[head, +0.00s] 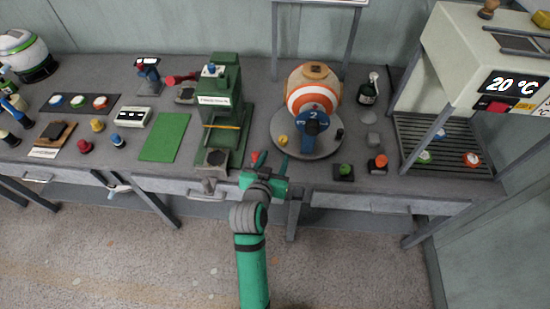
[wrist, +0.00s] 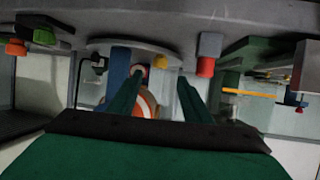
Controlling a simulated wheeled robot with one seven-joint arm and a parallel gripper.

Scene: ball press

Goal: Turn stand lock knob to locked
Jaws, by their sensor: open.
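An orange-and-white ball (head: 314,88) sits on a round grey stand (head: 305,150). A blue numbered part (head: 312,122) is at its front. A small yellow knob (head: 283,140) is on the stand's left rim and a small black one (head: 340,133) on its right. No lock marking is readable. My gripper (head: 270,160) is open and empty, low in front of the stand. In the upside-down wrist view, the fingers (wrist: 159,98) point toward the stand (wrist: 150,50). The yellow knob (wrist: 183,58) shows just beside one fingertip; contact cannot be told.
A red knob (wrist: 205,66) is close beside my gripper. The green press (head: 222,110) stands left of the stand. Green (head: 345,169) and orange (head: 378,161) knobs sit to its right.

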